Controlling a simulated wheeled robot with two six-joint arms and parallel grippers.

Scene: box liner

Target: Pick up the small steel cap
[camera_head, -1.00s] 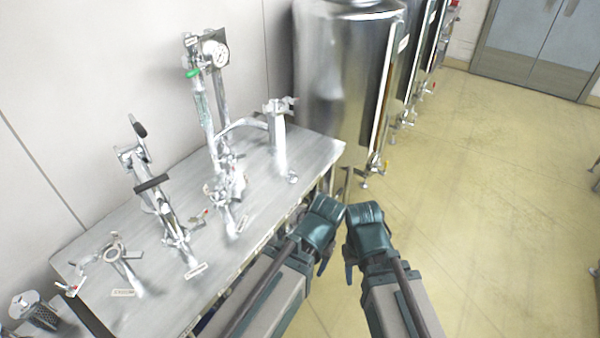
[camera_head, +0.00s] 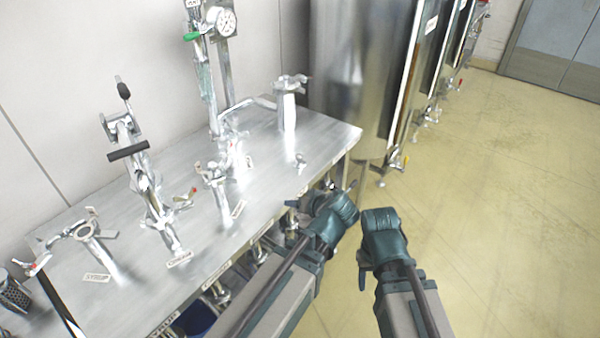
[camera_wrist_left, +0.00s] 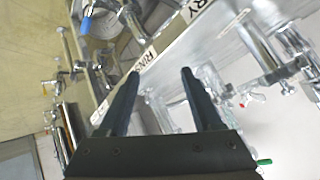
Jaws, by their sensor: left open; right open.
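A small steel cap-like piece (camera_head: 300,162) stands on the steel table (camera_head: 270,195) near its right end; it is too small to make out fully. My left gripper (camera_wrist_left: 160,80) is open, with nothing between its fingers in the left wrist view.
Upright steel fittings (camera_head: 150,195) and a gauge (camera_head: 225,22) crowd the table's left and back. Pipes and valves (camera_head: 262,250) hang below its front edge. A large steel tank (camera_head: 350,80) stands behind right. The floor (camera_head: 500,200) at right is clear.

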